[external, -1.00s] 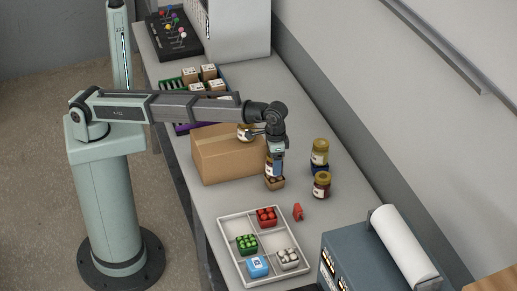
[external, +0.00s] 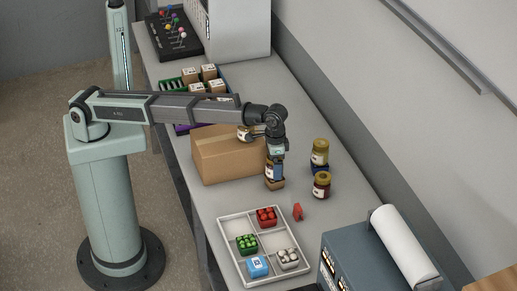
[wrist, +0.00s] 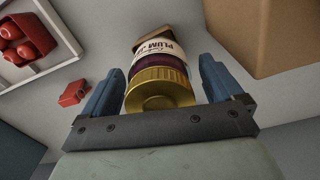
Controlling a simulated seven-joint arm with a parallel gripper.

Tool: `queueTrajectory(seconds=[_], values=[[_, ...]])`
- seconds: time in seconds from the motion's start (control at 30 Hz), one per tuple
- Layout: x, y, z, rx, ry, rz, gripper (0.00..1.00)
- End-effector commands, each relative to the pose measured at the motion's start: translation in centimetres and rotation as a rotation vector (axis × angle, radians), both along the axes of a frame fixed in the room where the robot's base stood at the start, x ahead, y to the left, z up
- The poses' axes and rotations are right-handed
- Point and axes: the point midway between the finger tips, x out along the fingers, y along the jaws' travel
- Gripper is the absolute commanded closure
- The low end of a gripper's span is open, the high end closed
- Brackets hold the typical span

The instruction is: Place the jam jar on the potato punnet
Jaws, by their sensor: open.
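The jam jar (wrist: 158,82), with a gold lid and a white label reading "PLUM", stands between the fingers of my gripper (wrist: 160,92). The fingers are open, with a gap on each side of the lid. In the external view my gripper (external: 275,172) points down around the jar (external: 268,170), partly hiding it. Under the jar is a small brown punnet (external: 275,185), which looks like the potato punnet. The jar appears upright on it. A brown edge of the punnet (wrist: 150,40) shows beyond the jar in the wrist view. Its contents are mostly hidden.
A cardboard box (external: 225,158) stands close to the left, with another jar (external: 244,133) by its top. To the right are a jar (external: 320,150) above something blue and a dark jar (external: 321,185). A red object (external: 298,212) and a divided tray (external: 222,222) with punnets lie in front.

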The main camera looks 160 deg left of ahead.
Motion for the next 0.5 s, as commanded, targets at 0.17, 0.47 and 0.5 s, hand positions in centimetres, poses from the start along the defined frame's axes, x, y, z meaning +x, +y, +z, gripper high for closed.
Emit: queueTrajectory(seconds=[0.17,0.47,0.5], values=[[0.0,0.1,1.2,0.000,0.000,0.000,0.07],[0.1,0.1,6.6,0.002,-0.001,0.000,0.07],[0.1,0.1,7.3,0.001,-0.001,0.000,0.07]])
